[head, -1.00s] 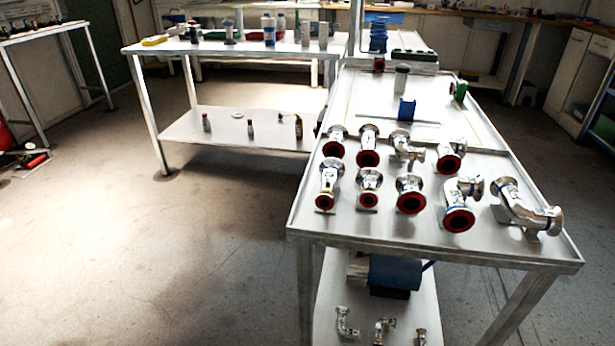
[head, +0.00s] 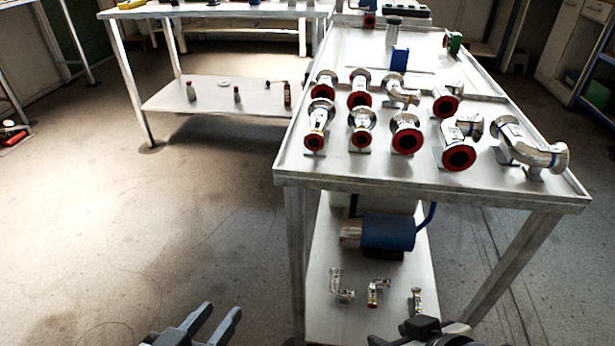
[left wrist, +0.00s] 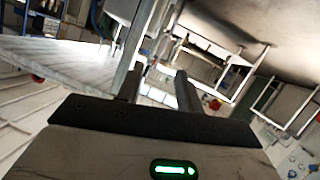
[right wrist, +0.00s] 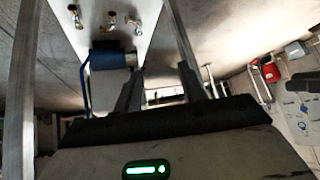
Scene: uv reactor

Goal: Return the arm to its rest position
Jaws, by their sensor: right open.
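My left gripper (head: 218,318) shows at the bottom of the head view, over the floor left of the steel table. Its two grey fingers stand apart with nothing between them; the gap also shows in the left wrist view (left wrist: 158,88). My right gripper (head: 425,328) shows only in part at the bottom edge, in front of the table's lower shelf. In the right wrist view its fingers (right wrist: 160,88) are apart and empty.
The steel table (head: 430,196) carries several shiny pipe fittings with red ends. Its lower shelf (head: 322,318) holds a blue motor (head: 388,232) and small fittings. A second table (head: 215,98) stands behind left. The floor (head: 150,230) at left is clear.

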